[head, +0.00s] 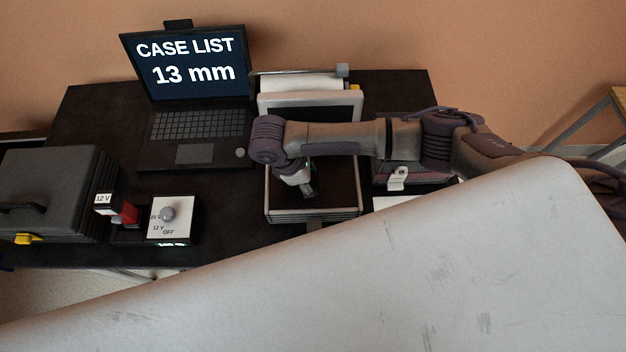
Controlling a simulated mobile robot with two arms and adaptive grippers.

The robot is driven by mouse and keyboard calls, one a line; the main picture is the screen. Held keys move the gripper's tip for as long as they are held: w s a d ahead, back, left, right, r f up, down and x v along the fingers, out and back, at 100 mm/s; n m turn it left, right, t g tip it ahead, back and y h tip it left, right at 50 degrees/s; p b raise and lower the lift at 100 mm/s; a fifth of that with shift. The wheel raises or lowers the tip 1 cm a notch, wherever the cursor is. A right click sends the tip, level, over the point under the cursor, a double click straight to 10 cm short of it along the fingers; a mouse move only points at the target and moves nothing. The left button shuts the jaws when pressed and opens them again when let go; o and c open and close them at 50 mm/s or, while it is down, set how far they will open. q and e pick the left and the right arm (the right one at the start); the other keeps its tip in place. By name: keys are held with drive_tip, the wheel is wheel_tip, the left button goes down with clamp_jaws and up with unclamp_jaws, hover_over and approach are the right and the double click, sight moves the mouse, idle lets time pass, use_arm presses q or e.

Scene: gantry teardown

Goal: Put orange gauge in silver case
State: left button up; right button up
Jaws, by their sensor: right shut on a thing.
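The silver case (313,215) stands open on the dark table, its raised lid (310,100) at the back. My right arm reaches in from the right, and my right gripper (307,190) points down over the dark inside of the case. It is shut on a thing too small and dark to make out. No orange gauge can be told apart in this view. I cannot tell whether the held thing touches the case floor. My left gripper is not in view.
A laptop (195,135) reading "CASE LIST 13 mm" stands at the back left. A closed grey case (50,190) and a voltage switch box (172,220) are at the left. Another dark case (405,178) is right of the silver one. A large pale surface hides the foreground.

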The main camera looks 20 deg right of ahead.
drive_tip(key=shift+f, duration=0.1)
drive_tip(key=o, duration=1.3)
drive_tip(key=v, duration=0.7)
drive_tip(key=shift+w+a+b, duration=0.1)
drive_tip(key=shift+a+b, duration=0.05)
drive_tip(key=shift+b, duration=0.2)
drive_tip(key=p+v, duration=0.1)
drive_tip(key=v, duration=0.4)
